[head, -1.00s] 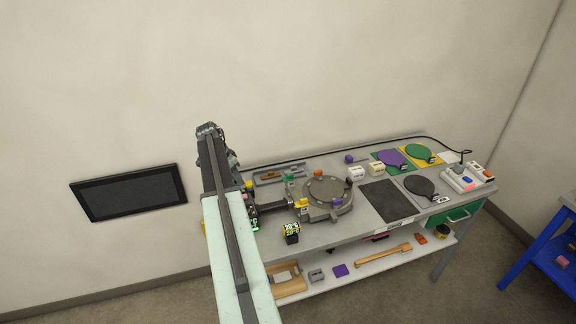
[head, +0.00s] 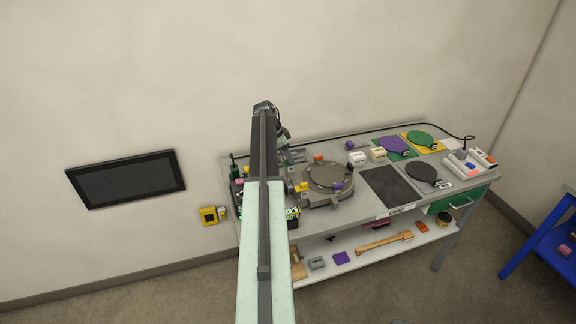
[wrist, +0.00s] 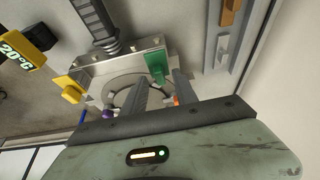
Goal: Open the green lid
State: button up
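A round green disc with a dark handle (head: 419,138) lies on a yellow mat at the back right of the cart in the head view. A small upright green piece (wrist: 157,66) stands on a metal fixture in the wrist view. I cannot tell from the frames which of these is the green lid. My gripper (wrist: 160,80) shows two grey fingers spread apart, with nothing held between them. The green piece appears just beyond the fingertips, and contact cannot be told. In the head view my arm hides the gripper.
A round grey fixture (head: 328,178) has yellow and purple pieces on it; a yellow piece also shows in the wrist view (wrist: 68,88). A purple disc (head: 393,146) and a black disc (head: 421,173) lie to its right. A dark wall panel (head: 126,180) is at left.

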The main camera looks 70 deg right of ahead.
jog(key=shift+s+d+f, duration=0.1)
jog(key=shift+f, duration=0.4)
jog(key=shift+r, duration=0.15)
grip_shut()
